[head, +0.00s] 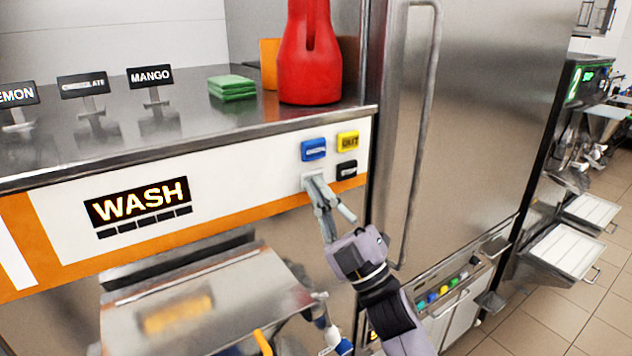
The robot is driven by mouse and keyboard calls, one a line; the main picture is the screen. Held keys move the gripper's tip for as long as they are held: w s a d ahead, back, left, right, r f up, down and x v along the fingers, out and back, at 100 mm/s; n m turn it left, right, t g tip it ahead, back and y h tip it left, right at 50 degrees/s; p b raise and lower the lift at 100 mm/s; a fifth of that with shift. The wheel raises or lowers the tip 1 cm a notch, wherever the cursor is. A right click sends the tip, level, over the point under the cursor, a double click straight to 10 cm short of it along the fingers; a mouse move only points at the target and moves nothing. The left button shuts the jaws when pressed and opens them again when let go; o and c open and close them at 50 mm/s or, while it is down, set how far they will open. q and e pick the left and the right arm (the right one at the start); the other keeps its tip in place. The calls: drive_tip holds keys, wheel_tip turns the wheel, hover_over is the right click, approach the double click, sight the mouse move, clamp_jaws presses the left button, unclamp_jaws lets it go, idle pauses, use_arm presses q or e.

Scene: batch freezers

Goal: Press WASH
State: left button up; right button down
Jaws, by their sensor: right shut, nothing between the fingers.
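The freezer's white front panel (245,185) carries a dark display (137,202) with the word WASH lit in orange. At the panel's right end are a blue button (314,149), a yellow button (348,141), a black button (347,170) and a pale button (308,178) at lower left. My right gripper (316,181) is shut and empty, with its fingertips at the pale button. They hide most of it and its label; I cannot tell whether they touch it. My left gripper is not clearly seen.
A red container (310,60) and a folded green cloth (232,88) stand on the steel top, with flavour signs (151,76) at left. A vertical door handle (422,130) is just right of my right gripper. A steel lid (205,300) juts out below the panel.

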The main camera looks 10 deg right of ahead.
drive_tip(key=shift+s+d, duration=0.1)
drive_tip(key=shift+s, duration=0.05)
drive_tip(key=shift+s+d, duration=0.25)
drive_tip(key=shift+s, duration=0.45)
drive_tip(key=shift+f, duration=0.1)
drive_tip(key=shift+s+d+p, duration=0.1)
drive_tip(key=shift+s+d, duration=0.2)
drive_tip(key=shift+s, duration=0.5)
drive_tip(key=shift+s+d+p, duration=0.1)
drive_tip(key=shift+s+d, duration=0.15)
drive_tip(key=shift+s, duration=0.5)
drive_tip(key=shift+s+d+p, duration=0.1)
drive_tip(key=shift+s+d, duration=0.2)
drive_tip(key=shift+s, duration=0.5)
